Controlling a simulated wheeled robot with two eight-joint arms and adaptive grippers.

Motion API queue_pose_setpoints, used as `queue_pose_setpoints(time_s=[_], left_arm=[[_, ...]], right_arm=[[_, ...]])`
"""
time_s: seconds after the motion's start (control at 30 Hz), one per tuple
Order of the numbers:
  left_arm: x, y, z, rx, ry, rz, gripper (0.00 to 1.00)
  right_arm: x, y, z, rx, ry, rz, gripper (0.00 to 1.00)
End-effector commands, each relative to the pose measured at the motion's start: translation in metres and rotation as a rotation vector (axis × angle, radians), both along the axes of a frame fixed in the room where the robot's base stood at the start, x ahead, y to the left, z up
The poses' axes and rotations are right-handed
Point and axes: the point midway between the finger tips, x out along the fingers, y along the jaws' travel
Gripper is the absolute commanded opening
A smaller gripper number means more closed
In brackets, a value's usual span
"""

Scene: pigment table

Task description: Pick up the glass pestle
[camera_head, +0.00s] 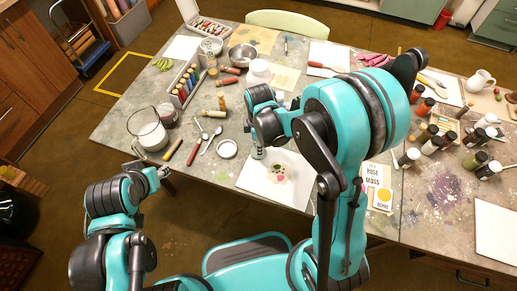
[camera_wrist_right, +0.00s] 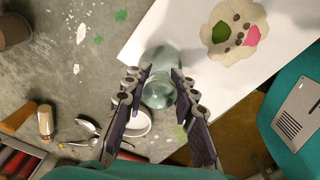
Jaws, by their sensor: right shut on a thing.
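The glass pestle (camera_wrist_right: 159,88), pale green and see-through, stands between the two fingers of my right gripper (camera_wrist_right: 161,76) in the right wrist view. The fingers are shut on it from both sides. In the head view my right gripper (camera_head: 257,151) is at the left edge of a white sheet (camera_head: 245,180), and the arm hides part of that area. I cannot tell whether the pestle touches the table. My left gripper (camera_head: 158,173) is beside the table's front left edge, away from the pestle; its fingers are too small to read.
The white sheet bears a green and pink paint patch (camera_wrist_right: 235,30). Paint bottles (camera_head: 433,144) crowd the right side. A pale chair (camera_head: 290,24) stands behind.

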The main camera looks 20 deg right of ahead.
Motion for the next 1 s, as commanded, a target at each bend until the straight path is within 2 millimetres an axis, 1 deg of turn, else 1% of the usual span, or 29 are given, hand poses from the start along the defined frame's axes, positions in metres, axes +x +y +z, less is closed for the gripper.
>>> queue_pose_setpoints(time_s=[0.23,0.37,0.47,0.6,0.67,0.9,1.0], left_arm=[[0.000,0.000,0.000,0.000,0.000,0.000,0.40],[0.000,0.000,0.004,0.000,0.000,0.000,0.40],[0.000,0.000,0.011,0.000,0.000,0.000,0.40],[0.000,0.000,0.024,0.000,0.000,0.000,0.40],[0.000,0.000,0.028,0.000,0.000,0.000,0.40],[0.000,0.000,0.049,0.000,0.000,0.000,0.40],[0.000,0.000,0.055,0.000,0.000,0.000,0.40]], right_arm=[[0.000,0.000,0.001,0.000,0.000,0.000,0.00],[0.000,0.000,0.008,0.000,0.000,0.000,0.00],[0.000,0.000,0.019,0.000,0.000,0.000,0.00],[0.000,0.000,0.045,0.000,0.000,0.000,0.00],[-0.007,-0.011,0.052,-0.001,0.001,-0.004,0.00],[-0.041,-0.057,0.086,0.000,0.000,-0.007,0.00],[-0.052,-0.073,0.096,0.000,0.000,-0.005,0.00]])
